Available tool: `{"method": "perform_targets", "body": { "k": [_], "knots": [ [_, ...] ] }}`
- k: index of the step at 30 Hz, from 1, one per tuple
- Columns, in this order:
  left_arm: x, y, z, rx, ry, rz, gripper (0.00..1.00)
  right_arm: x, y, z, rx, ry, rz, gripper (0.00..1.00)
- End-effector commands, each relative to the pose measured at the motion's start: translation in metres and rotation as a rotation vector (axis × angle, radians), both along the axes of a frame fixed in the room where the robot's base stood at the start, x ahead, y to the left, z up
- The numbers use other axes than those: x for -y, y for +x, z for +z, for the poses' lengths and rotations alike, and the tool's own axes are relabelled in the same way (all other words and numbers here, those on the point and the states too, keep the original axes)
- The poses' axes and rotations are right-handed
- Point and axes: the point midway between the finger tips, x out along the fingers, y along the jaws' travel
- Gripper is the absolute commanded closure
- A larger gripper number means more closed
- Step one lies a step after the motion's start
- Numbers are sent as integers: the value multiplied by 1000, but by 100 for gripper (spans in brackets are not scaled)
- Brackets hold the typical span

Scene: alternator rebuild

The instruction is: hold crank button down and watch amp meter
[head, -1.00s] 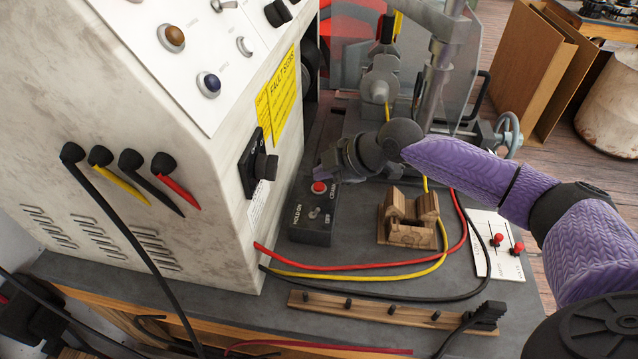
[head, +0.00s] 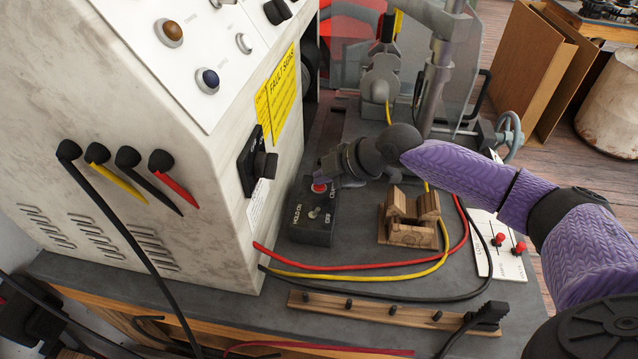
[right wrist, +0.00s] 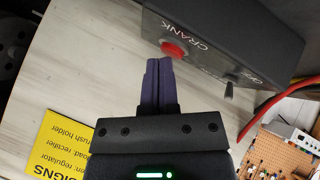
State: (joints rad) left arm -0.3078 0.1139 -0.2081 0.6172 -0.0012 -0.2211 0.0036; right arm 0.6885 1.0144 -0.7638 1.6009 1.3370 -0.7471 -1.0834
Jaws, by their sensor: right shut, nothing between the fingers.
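The crank button is a red round cap (head: 319,188) on a small black control box (head: 313,225) on the bench, beside the white test cabinet. The box also has a small toggle switch (head: 314,213). My right gripper (head: 322,174) is shut and empty, with its tips right at the red button and partly covering it in the head view. In the right wrist view the purple fingers (right wrist: 158,64) are together, just short of or touching the red button (right wrist: 173,49); I cannot tell if it is pressed. I see no amp meter in either view. My left gripper is not in view.
The white cabinet (head: 200,215) stands close left of the box, with a black rotary knob (head: 264,166) and a yellow sign (head: 284,90). A wooden cradle (head: 410,232), a red cable (head: 380,263) and a white panel with red knobs (head: 487,262) lie to the right.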

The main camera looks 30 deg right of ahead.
Motion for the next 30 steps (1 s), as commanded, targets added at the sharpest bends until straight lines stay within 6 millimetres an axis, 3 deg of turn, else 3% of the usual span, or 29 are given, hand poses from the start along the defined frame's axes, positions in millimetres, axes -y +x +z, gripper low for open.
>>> {"method": "perform_targets", "body": {
  "k": [30],
  "knots": [
    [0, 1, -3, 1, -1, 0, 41, -1, -1, -7, -6, 2, -1, 100]
  ]
}}
